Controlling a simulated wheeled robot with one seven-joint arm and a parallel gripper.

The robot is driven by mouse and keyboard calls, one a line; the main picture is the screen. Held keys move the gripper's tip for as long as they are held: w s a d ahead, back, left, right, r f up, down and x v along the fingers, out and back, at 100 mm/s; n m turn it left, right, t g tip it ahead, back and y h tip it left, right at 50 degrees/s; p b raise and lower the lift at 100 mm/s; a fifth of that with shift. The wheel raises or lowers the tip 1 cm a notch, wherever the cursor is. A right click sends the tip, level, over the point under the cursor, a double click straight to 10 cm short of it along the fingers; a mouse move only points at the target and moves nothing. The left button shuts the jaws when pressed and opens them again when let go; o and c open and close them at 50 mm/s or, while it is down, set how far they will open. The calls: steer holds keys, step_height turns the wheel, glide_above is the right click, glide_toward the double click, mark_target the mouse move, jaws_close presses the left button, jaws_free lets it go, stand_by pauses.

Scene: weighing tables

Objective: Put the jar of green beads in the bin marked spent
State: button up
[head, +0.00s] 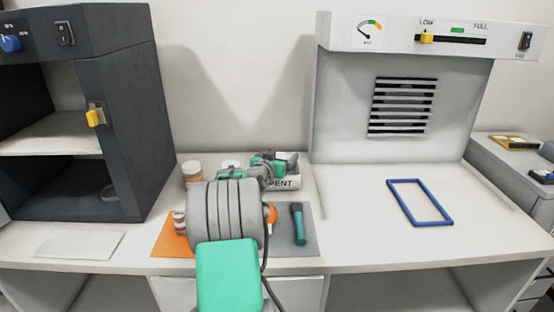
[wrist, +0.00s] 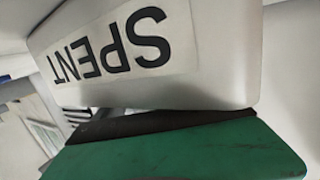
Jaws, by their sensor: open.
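The bin marked spent (head: 288,184) stands at the back of the middle table, mostly behind my arm; only the end of its label shows there. The wrist view shows the white bin (wrist: 215,80) close up, with the word SPENT upside down. My gripper (head: 275,165) is at the bin's top, open. A green part of it (wrist: 180,152) fills the bottom of the wrist view, just by the bin wall; I cannot tell whether they touch. I cannot make out the jar of green beads in either view; my arm hides part of the table and of the bin.
A jar with orange-brown contents (head: 191,173) stands left of my arm. An orange mat (head: 168,243) and a grey mat (head: 310,240) with a teal-handled tool (head: 298,224) lie in front. A dark cabinet (head: 125,120) stands left. A blue frame (head: 420,202) lies right, with clear table around it.

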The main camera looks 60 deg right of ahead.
steer(key=s+a+r+b, duration=0.1)
steer(key=a+r, duration=0.1)
steer(key=a, duration=1)
